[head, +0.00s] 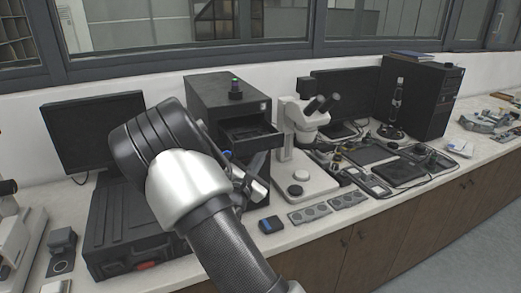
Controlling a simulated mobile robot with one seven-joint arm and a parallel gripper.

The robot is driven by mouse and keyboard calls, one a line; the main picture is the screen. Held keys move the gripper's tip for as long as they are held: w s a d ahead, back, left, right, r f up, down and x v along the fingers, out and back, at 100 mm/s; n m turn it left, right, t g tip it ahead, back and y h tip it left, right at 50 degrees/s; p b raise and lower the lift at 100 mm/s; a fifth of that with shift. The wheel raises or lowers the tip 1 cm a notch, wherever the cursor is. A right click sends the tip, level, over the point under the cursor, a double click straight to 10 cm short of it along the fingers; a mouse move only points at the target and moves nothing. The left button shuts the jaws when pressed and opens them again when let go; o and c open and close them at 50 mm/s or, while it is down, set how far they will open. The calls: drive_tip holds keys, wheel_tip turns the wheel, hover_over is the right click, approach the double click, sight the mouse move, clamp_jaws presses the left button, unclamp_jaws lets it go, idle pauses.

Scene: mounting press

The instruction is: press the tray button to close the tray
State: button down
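The mounting press (213,97) is a dark grey box standing against the wall behind my arm. Its tray (262,132) sticks out of the front, open. My gripper (257,180) is below the open tray, in front of the press's lower part, and looks empty. My arm hides much of the press's left and lower front. The gripper's fingers are partly hidden and small, so their opening is unclear.
A white microscope (299,125) stands just right of the press. A black case (115,245) and a monitor (92,128) are at left. A small dark blue-topped box (270,225) and several grey round-holed blocks (318,212) lie near the bench's front edge.

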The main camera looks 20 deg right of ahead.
idle(0.4)
drive_tip(key=shift+s, duration=0.75)
drive_tip(key=shift+s+d, duration=0.1)
drive_tip(key=shift+s, duration=2.4)
